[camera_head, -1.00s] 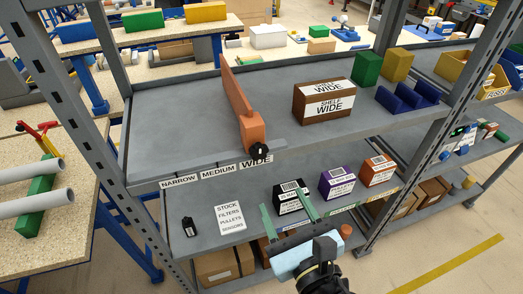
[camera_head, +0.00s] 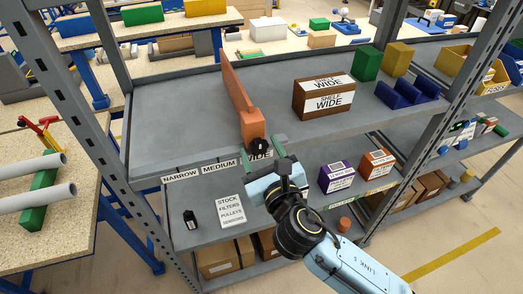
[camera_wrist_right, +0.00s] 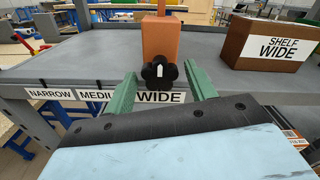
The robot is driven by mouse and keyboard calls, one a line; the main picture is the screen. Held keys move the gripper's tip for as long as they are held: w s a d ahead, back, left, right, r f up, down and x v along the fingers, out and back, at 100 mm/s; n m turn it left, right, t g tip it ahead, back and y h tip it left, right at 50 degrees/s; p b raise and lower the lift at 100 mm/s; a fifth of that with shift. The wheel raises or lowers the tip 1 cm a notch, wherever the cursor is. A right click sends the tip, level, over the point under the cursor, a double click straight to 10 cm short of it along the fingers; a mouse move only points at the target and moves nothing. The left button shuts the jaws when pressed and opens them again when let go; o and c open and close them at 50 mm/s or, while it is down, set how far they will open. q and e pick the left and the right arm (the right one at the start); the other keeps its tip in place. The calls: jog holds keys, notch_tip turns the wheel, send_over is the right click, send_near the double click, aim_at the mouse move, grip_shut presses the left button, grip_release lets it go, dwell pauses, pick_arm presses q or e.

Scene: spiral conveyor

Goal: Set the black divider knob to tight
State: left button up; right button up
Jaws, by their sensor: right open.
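The black divider knob (camera_head: 258,148) is on the front end of the orange divider (camera_head: 236,95), at the shelf's front edge above the WIDE label. In the right wrist view the lobed knob (camera_wrist_right: 157,72) carries a small white upright mark. My right gripper (camera_head: 262,157) is at the knob, its green fingers open. In the wrist view the fingers (camera_wrist_right: 162,80) stand left and right of the knob with gaps, not closed on it. No tight or loose marking is readable. My left gripper is not in view.
A brown SHELF WIDE box (camera_head: 323,98) stands right of the divider, with blue holders (camera_head: 405,96) farther right. NARROW (camera_head: 181,177) and MEDIUM (camera_head: 217,167) labels line the shelf edge. The lower shelf holds a purple box (camera_head: 336,176). Grey uprights (camera_head: 65,105) flank the shelf.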

jog(key=c, duration=1)
